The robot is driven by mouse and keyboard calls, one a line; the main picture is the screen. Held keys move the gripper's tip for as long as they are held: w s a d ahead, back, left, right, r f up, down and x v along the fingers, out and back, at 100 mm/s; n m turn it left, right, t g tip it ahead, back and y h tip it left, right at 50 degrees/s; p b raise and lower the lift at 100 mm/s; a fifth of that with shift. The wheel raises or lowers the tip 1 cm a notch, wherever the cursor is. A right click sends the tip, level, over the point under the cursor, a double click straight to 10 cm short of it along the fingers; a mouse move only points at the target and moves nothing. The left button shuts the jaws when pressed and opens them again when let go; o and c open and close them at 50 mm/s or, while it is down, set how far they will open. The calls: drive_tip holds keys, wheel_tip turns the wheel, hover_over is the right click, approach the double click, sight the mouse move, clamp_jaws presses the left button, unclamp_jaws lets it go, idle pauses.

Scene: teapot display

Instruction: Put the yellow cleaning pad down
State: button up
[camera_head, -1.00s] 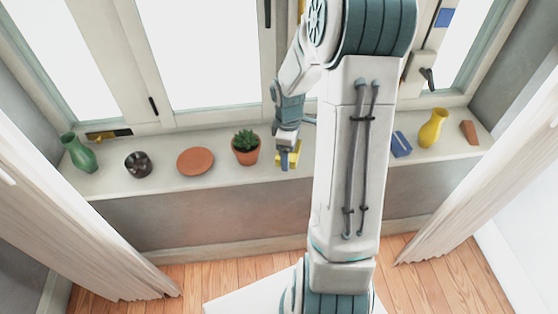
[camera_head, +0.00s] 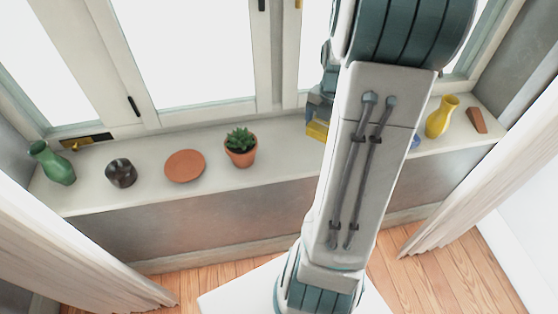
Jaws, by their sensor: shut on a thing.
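The yellow cleaning pad (camera_head: 316,132) shows beside the left edge of my arm, to the right of the potted succulent. My gripper (camera_head: 319,114) is shut on the pad, which appears raised above the window sill (camera_head: 285,150). My arm hides the right part of the gripper and perhaps part of the pad. The fingertips are not clearly seen.
On the sill stand a green vase (camera_head: 54,164), a dark round pot (camera_head: 121,173), a terracotta saucer (camera_head: 184,167), a potted succulent (camera_head: 240,150), a yellow vase (camera_head: 441,117) and a brown wedge (camera_head: 475,120). A blue thing (camera_head: 416,142) is mostly hidden behind my arm.

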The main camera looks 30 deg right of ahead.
hover_over(282, 163)
wheel_tip(282, 163, down, 7)
drive_tip(key=shift+s, duration=0.1)
drive_tip(key=shift+f+p, duration=0.3)
drive_tip(key=shift+f, duration=1.7)
